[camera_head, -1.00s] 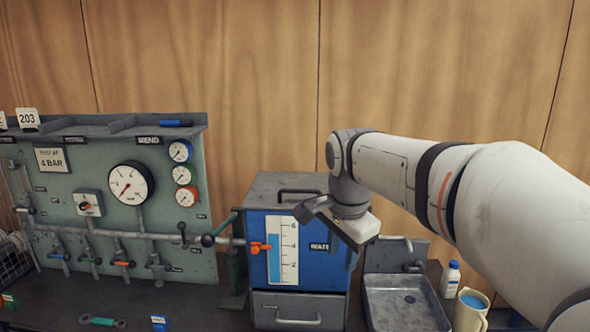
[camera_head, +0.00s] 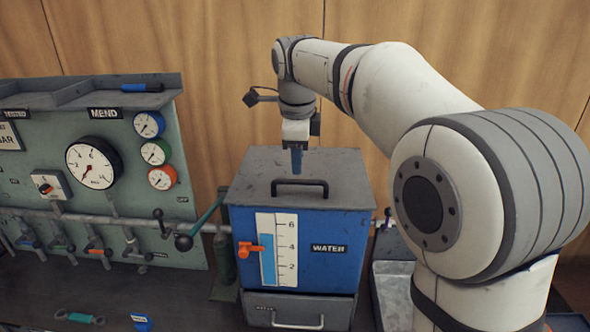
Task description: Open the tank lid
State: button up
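The water tank (camera_head: 335,236) is a blue box with a WATER label and a level gauge on its front. Its grey lid (camera_head: 338,166) lies flat and closed on top. A black bar handle (camera_head: 300,184) stands near the lid's front edge. My gripper (camera_head: 296,172) points down above the lid, at or just behind the handle in the picture. Its fingers look narrow and edge-on, so I cannot tell whether they are open or shut, or whether they touch the handle.
A green panel (camera_head: 190,215) with gauges, pipes and valves stands to the left. A drawer (camera_head: 262,308) is below. A metal sink (camera_head: 385,285) is to the right, partly hidden by my arm.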

aim_at(296, 180)
jog(key=shift+w+a+f, duration=0.1)
jog(key=shift+w+f, duration=0.1)
jog(key=shift+f, duration=1)
jog(key=shift+w+a+f, duration=0.1)
jog(key=shift+w+f, duration=0.1)
jog(key=shift+f, duration=1)
grip_shut()
